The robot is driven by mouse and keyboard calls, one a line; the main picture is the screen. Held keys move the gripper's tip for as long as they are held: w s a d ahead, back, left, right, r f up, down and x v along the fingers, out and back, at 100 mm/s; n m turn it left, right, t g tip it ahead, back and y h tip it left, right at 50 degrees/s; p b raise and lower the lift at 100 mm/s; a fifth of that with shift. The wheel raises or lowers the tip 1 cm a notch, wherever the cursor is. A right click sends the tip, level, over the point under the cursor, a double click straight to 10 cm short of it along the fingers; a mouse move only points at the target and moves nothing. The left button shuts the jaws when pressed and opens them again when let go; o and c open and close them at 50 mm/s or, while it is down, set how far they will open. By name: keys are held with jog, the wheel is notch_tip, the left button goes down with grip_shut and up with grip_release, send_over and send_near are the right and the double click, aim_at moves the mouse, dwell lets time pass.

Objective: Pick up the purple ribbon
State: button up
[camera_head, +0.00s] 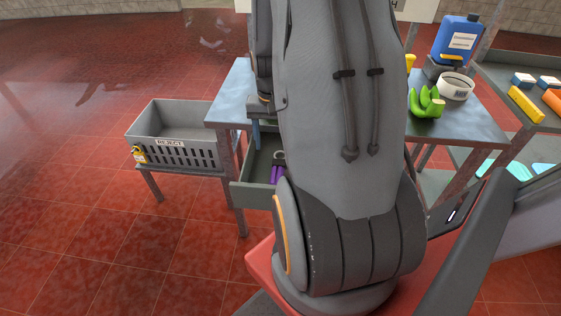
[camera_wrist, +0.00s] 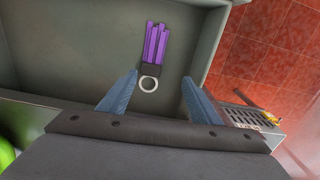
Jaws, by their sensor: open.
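The purple ribbon (camera_wrist: 156,42) lies in a grey open drawer, with a dark band and a pale ring (camera_wrist: 149,84) at its near end. In the head view a small part of the purple ribbon (camera_head: 277,174) shows in the drawer (camera_head: 251,193), left of my arm, which hides the rest. My gripper (camera_wrist: 158,85) is open and empty in the wrist view. Its two blue fingers stand on either side of the ring end, apart from it. The height of the fingers above the ribbon is hard to tell.
The drawer walls (camera_wrist: 212,45) enclose the ribbon. A grey reject crate (camera_head: 172,135) with a yellow tag stands to the left. On the metal table (camera_head: 470,125) are a green object (camera_head: 427,103), a white tape roll (camera_head: 456,86) and a blue bottle (camera_head: 457,40).

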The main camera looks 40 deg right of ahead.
aim_at(279, 162)
jog(key=shift+s+d+f, duration=0.2)
jog(key=shift+s+d, duration=0.05)
jog(key=shift+d, duration=0.5)
jog(key=shift+d+f+m, duration=0.15)
jog(key=shift+f+m, duration=0.1)
jog(key=shift+m, duration=0.05)
jog(key=shift+s+f+p, duration=0.15)
jog(key=shift+f+p, duration=1.2)
jog(key=shift+f, duration=2.4)
jog(key=c, duration=1.1)
jog(key=shift+d+r, duration=0.1)
jog(key=shift+r, duration=0.05)
